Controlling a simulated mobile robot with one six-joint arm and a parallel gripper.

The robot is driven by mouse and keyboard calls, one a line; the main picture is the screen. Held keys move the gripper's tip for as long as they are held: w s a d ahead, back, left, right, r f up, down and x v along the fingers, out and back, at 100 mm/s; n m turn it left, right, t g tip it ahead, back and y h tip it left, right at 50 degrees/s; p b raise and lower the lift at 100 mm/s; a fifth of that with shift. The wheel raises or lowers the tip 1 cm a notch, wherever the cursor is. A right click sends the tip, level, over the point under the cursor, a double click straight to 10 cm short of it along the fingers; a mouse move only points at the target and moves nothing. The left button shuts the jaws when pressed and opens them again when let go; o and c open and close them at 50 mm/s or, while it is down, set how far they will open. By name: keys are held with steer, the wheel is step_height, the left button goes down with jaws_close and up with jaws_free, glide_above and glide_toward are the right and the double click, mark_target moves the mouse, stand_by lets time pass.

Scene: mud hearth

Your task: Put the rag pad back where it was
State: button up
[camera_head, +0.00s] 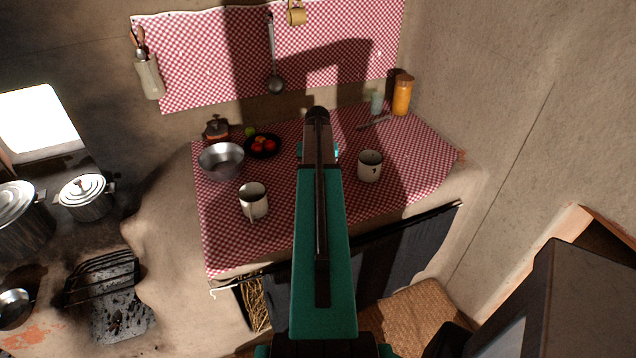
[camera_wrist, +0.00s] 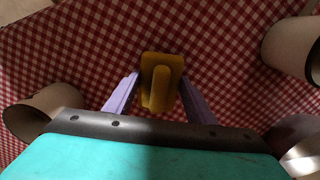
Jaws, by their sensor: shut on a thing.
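The rag pad (camera_wrist: 148,62) is a mustard-yellow, roughly rectangular piece with a raised ridge along its middle. In the wrist view it sits between the two lilac fingers of my gripper (camera_wrist: 160,88), which is shut on it. The red-and-white checked cloth shows behind and around it; I cannot tell whether the pad touches the cloth. In the head view my arm hides the pad and most of the gripper, over the middle of the checked counter (camera_head: 300,215).
White mugs stand left (camera_head: 253,203) and right (camera_head: 370,167) of my arm. A metal bowl (camera_head: 221,161), a dark fruit dish (camera_head: 263,147) and an orange jar (camera_head: 402,95) stand farther back. A ladle (camera_head: 275,83) and a yellowish item (camera_head: 297,13) hang on the wall.

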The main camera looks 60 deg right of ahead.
steer(key=shift+f+p, duration=0.3)
steer(key=shift+f, duration=0.7)
steer(key=shift+f, duration=0.2)
steer(key=o, duration=1.1)
steer(key=shift+r, duration=0.25)
steer(key=shift+r+b, duration=1.8)
steer(key=shift+r, duration=4.15)
